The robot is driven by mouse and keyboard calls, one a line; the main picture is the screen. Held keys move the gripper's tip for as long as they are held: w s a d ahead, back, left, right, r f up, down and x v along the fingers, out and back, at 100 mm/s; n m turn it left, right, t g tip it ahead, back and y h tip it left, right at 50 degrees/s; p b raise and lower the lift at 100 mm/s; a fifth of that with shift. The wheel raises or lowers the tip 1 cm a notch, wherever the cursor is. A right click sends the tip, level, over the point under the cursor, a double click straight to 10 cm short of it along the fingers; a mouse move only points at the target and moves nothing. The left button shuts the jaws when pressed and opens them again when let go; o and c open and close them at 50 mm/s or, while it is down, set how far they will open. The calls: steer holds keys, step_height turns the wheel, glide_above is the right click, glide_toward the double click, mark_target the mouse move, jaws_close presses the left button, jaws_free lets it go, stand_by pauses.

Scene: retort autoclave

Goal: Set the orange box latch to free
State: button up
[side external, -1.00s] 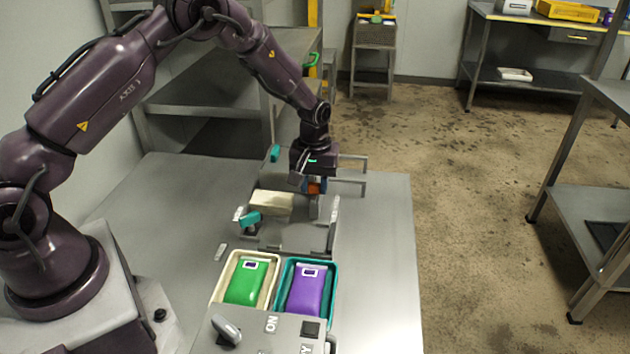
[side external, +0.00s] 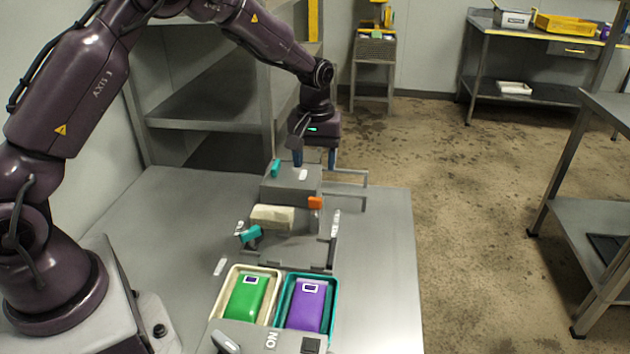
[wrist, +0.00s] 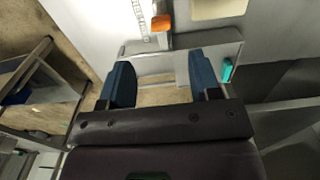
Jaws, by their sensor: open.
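The orange latch (side external: 315,202) is a small orange block at the right front of a grey box (side external: 290,180) on the metal table. It also shows at the top of the wrist view (wrist: 161,22), beside a white scale strip. My gripper (side external: 314,162) is open and empty, with blue fingers pointing down. It is above and behind the orange latch, apart from it. In the wrist view my gripper (wrist: 162,78) has its two fingers spread wide, with the latch beyond their tips. I cannot read which setting the latch is at.
A teal latch (side external: 276,168) is on the box's left, and another teal handle (side external: 250,235) is nearer. A cream block (side external: 272,217) is beside the orange latch. Metal rails (side external: 350,172) stick out right. Trays with green (side external: 245,297) and purple (side external: 306,305) packs are in front.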

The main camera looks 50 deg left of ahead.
steer(key=shift+r, duration=1.45)
steer(key=s+d+r+m+t, duration=0.2)
steer(key=s+r, duration=0.3)
steer(key=s, duration=0.4)
steer(key=s+d+r+m+t, duration=0.1)
steer(key=s+r+m, duration=0.3)
steer(key=s, duration=0.5)
steer(key=s+d+r+m+t, duration=0.2)
steer(key=s+r, duration=0.4)
steer(key=s, duration=0.3)
steer(key=shift+d+r+m+t, duration=0.35)
steer(key=shift+d+m, duration=0.15)
steer(key=shift+d, duration=0.2)
